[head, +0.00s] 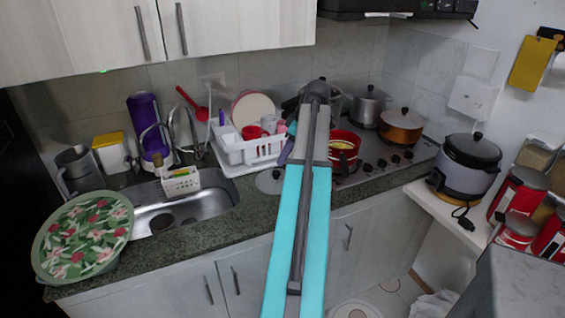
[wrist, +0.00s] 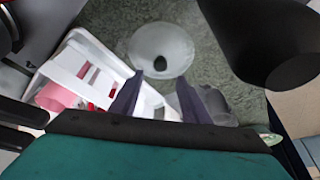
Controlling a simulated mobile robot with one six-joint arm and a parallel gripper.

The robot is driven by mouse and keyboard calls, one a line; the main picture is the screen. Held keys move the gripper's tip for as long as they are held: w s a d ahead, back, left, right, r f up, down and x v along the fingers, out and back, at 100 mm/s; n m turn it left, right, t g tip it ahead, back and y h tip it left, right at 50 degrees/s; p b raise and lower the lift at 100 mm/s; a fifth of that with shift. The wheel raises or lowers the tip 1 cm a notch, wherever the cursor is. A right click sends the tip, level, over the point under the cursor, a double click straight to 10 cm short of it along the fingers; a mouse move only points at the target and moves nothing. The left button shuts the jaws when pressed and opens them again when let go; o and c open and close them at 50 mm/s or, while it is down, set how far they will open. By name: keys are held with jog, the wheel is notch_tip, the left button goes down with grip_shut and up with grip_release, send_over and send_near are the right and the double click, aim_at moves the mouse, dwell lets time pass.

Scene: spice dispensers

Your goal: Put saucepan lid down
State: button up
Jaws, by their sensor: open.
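The saucepan lid (wrist: 178,40), round and pale with a black knob, lies on the speckled countertop in the wrist view. In the head view the lid (head: 268,183) lies on the counter between the dish rack and the stove, partly hidden by my arm. My gripper (wrist: 160,90) is open, with nothing between its two dark fingers. The fingertips point toward the lid's near edge; I cannot tell whether they touch it. In the head view the gripper (head: 287,148) is mostly hidden behind my arm. A red saucepan (head: 345,149) without a lid and with yellow contents stands on the stove.
The white dish rack (head: 240,150) stands left of the lid. The stove (head: 375,172) with a copper pot (head: 402,126) and a grey pot (head: 368,106) is to the right. A sink (head: 190,210) and a floral-topped bowl (head: 83,237) are at left.

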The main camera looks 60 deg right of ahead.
jog(key=shift+b+v, duration=0.3)
jog(key=shift+v, duration=1.9)
